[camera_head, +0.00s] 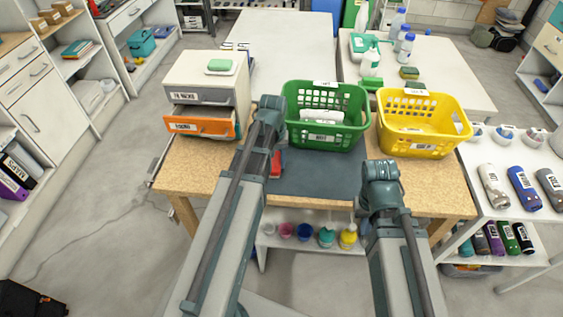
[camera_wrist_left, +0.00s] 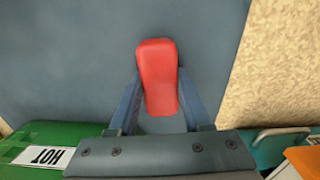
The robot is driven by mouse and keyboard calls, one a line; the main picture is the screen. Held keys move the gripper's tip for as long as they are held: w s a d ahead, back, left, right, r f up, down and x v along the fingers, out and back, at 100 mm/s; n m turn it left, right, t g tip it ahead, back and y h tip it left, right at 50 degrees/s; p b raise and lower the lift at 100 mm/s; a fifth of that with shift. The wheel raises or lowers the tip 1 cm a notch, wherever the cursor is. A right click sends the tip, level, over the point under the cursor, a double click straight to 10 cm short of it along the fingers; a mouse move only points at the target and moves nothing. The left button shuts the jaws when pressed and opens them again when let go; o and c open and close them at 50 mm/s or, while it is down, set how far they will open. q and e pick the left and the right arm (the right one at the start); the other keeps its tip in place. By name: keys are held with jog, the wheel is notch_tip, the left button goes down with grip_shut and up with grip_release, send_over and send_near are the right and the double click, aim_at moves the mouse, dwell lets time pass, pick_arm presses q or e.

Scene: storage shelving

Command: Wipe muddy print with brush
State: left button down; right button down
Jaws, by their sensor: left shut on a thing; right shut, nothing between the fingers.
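My left gripper (camera_wrist_left: 158,92) is shut on a red, rounded block, which appears to be the brush (camera_wrist_left: 158,70), over the dark grey mat (camera_wrist_left: 60,60). No bristles show. In the head view the red brush (camera_head: 276,163) shows just right of my left arm, over the left part of the mat (camera_head: 330,178); the arm hides most of that gripper. I cannot make out a muddy print on the visible part of the mat. My right arm reaches over the table's right front, and its gripper is hidden.
A green basket (camera_head: 322,139) and a yellow basket (camera_head: 424,145) stand behind the mat. A small drawer unit (camera_head: 215,75) with an open orange drawer (camera_head: 198,128) stands at left. The wooden table top (camera_head: 195,172) is partly bare.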

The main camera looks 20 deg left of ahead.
aim_at(297, 169)
pick_arm(q)
jog(key=shift+a+f, duration=0.1)
jog(key=shift+f, duration=0.1)
jog(key=shift+s+r, duration=0.1)
jog(key=shift+d, duration=0.7)
jog(key=shift+w+d, duration=0.25)
jog(key=shift+d, duration=0.2)
jog(key=shift+w+d, duration=0.2)
jog(key=shift+d, duration=0.25)
jog(key=shift+w+d, duration=0.1)
jog(key=shift+d, duration=0.2)
jog(key=shift+w+d+r, duration=0.1)
jog(key=shift+w+d, duration=0.15)
jog(key=shift+d, duration=0.6)
jog(key=shift+w+d+r, duration=0.1)
jog(key=shift+w+d, duration=0.15)
jog(key=shift+d, duration=0.6)
